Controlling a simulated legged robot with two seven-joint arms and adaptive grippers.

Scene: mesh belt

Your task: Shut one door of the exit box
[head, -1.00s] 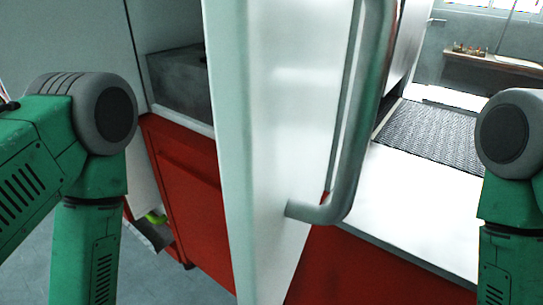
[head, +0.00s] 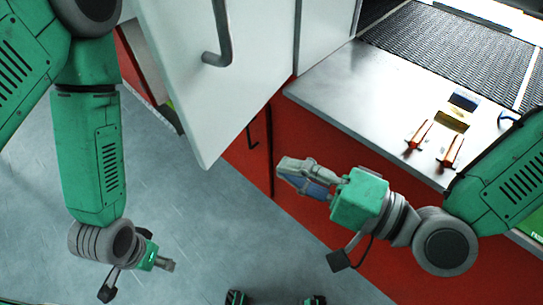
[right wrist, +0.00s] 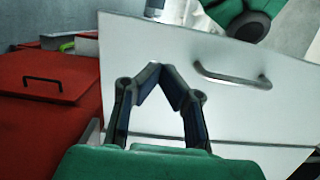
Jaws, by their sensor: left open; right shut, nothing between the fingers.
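A white door (head: 186,85) with a grey bar handle (head: 222,35) stands swung open in the upper middle of the head view. The door (right wrist: 220,115) and its handle (right wrist: 232,79) also show in the right wrist view, behind my fingers. Another white panel (head: 325,35) of the exit box is right of it. My right gripper (head: 283,168) is shut and empty, right of the door's lower edge; its fingertips meet in the right wrist view (right wrist: 160,68). My left gripper (head: 168,265) is open and empty, low over the floor, apart from the door.
A grey metal counter (head: 345,95) on a red cabinet (head: 335,215) runs along the right, with orange-handled tools (head: 450,152) on it. The dark mesh belt (head: 440,45) lies behind. Grey floor (head: 200,215) is free between my arms.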

